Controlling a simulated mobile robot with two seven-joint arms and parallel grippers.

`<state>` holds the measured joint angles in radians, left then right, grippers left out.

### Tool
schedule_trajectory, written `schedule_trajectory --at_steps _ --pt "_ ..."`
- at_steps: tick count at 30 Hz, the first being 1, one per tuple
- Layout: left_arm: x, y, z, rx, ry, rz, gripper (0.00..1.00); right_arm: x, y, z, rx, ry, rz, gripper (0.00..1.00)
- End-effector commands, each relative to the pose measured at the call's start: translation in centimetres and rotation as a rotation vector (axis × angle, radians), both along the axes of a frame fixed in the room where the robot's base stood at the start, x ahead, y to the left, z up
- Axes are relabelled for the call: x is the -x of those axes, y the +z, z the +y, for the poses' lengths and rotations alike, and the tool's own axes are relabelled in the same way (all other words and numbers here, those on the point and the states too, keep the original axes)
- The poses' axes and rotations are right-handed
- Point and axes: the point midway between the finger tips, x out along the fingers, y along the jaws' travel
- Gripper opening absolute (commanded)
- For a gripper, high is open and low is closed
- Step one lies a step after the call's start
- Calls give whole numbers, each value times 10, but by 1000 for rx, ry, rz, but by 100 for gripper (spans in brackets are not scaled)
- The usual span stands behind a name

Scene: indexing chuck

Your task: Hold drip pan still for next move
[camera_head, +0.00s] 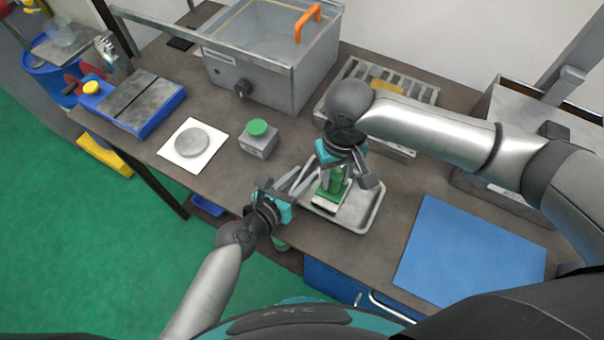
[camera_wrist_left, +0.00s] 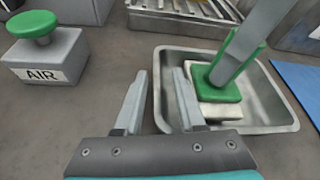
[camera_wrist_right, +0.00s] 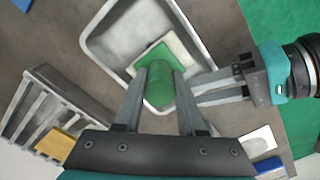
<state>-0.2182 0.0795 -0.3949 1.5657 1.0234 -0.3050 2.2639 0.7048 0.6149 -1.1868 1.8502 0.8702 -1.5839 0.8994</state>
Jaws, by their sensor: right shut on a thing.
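The drip pan (camera_head: 372,215) is a shallow grey metal tray on the bench; it also shows in the left wrist view (camera_wrist_left: 285,115). My left gripper (camera_head: 301,181) is open at the pan's left rim. In the left wrist view one finger is outside the rim and the other over the inside, with a gap between the fingers; contact cannot be told. My right gripper (camera_head: 340,178) is shut on the green handle (camera_wrist_right: 172,92) of a block with a green plate and pale base (camera_wrist_left: 220,108) in the pan. Whether the base touches the pan floor is unclear.
A grey box with a green button (camera_head: 258,137), marked AIR, stands left of the pan. A slotted rack (camera_head: 408,92) is behind it and a blue mat (camera_head: 470,252) to its right. A white plate with a grey disc (camera_head: 193,142) lies further left.

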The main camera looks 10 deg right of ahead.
Motion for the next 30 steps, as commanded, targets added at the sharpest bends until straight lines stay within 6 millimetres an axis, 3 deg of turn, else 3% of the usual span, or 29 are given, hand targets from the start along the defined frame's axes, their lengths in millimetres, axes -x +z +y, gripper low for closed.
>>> schedule_trajectory --at_steps 12,22,30 --pt "-4 -2 -3 -1 1 -1 38 0 0 0 0 0 -1 0" --pt "-4 -2 -3 -1 1 -1 0 0 0 0 0 0 -1 0" --pt "-4 -2 -3 -1 1 -1 0 0 0 0 0 0 -1 0"
